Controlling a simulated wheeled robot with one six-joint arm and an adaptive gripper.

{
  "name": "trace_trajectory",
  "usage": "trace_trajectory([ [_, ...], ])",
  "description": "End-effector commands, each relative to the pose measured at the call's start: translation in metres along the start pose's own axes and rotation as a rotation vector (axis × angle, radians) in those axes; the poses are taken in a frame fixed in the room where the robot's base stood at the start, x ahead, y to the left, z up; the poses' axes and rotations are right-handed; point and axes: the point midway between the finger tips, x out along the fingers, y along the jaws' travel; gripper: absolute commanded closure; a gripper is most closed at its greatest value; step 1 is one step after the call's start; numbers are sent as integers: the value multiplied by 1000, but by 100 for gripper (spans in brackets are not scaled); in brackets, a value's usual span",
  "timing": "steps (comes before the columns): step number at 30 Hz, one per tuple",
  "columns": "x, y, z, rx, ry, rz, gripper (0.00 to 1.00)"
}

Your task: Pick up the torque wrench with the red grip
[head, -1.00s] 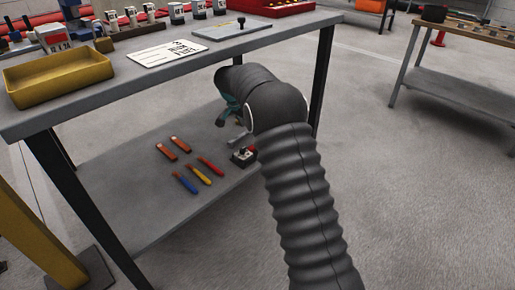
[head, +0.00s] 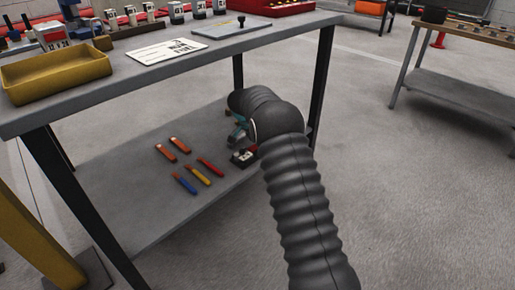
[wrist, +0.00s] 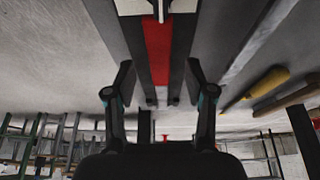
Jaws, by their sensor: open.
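A tool with a red grip (head: 210,167) lies on the lower shelf (head: 130,205) of the workbench in the head view. My gripper (head: 236,144) is low over the shelf, to the right of this tool, partly hidden behind my arm. In the wrist view my gripper (wrist: 160,92) is open, its two fingers spread apart. A long red strip (wrist: 157,48) flanked by dark bars shows ahead, in line with the gap between them. I cannot tell whether it is the wrench's grip, or whether the fingers touch anything.
A yellow-handled tool (head: 198,175), a blue-handled tool (head: 185,183) and orange pieces (head: 166,152) lie near the red one. A small dark device (head: 241,158) is beside the gripper. The benchtop (head: 140,68) overhangs the shelf, with a black leg (head: 321,85) at right.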

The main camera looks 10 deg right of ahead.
Motion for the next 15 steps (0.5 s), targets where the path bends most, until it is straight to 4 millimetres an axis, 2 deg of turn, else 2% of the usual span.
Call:
trace_trajectory([
  [3, 20, 0, -2, 0, -1, 1, 46],
  [6, 28, 0, -2, 0, 0, 0, 46],
  [15, 29, 0, -2, 0, 0, 0, 46],
])
